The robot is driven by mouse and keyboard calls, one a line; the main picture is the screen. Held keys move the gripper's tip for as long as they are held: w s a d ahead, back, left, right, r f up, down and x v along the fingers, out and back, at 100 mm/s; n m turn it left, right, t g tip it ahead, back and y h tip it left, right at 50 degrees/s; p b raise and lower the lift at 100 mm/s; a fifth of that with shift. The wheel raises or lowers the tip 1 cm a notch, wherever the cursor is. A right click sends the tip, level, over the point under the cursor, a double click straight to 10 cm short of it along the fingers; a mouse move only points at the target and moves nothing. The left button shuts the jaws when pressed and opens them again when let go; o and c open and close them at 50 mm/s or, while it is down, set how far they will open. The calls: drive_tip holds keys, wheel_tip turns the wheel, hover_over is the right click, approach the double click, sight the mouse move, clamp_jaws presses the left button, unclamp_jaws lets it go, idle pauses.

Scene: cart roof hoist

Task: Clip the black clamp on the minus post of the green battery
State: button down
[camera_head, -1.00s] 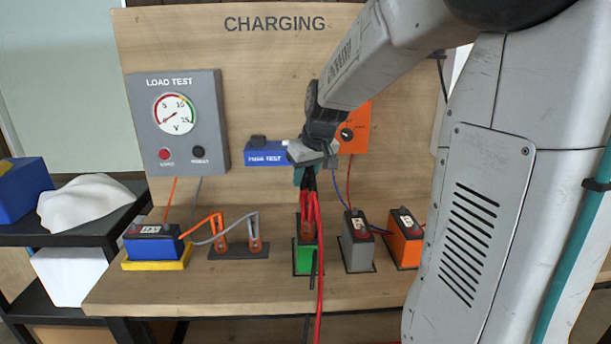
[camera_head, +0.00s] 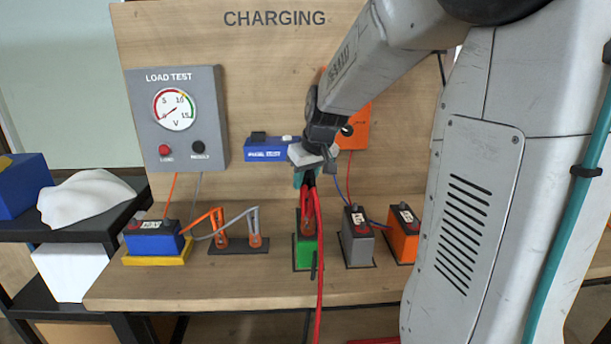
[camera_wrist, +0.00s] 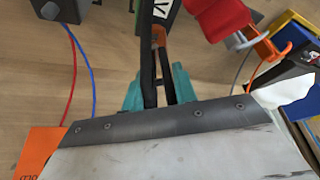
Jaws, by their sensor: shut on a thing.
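The green battery (camera_head: 305,253) stands on the bench under the arm, its top largely hidden in the head view. My gripper (camera_head: 307,178) is above it, pointing down, with teal fingers. It is shut on the black clamp (camera_wrist: 148,65), whose handles sit between the fingers (camera_wrist: 158,92) in the wrist view. A copper-coloured part of the clamp shows beyond the fingers, near a dark battery top with a white mark. I cannot tell whether its jaws touch the minus post. A red clamp (camera_head: 307,207) with a red cable stands at the green battery's top, close beside.
A grey battery (camera_head: 357,247) and an orange battery (camera_head: 404,243) stand to the right. To the left are a clamp holder (camera_head: 240,247) with two clamps and a blue battery (camera_head: 153,241) on a yellow base.

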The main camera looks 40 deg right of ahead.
drive_tip(key=shift+f, duration=0.6)
drive_tip(key=c, duration=1)
unclamp_jaws()
drive_tip(key=shift+r, duration=0.1)
drive_tip(key=v, duration=0.7)
drive_tip(key=shift+s+r, duration=0.1)
drive_tip(key=shift+r, duration=0.2)
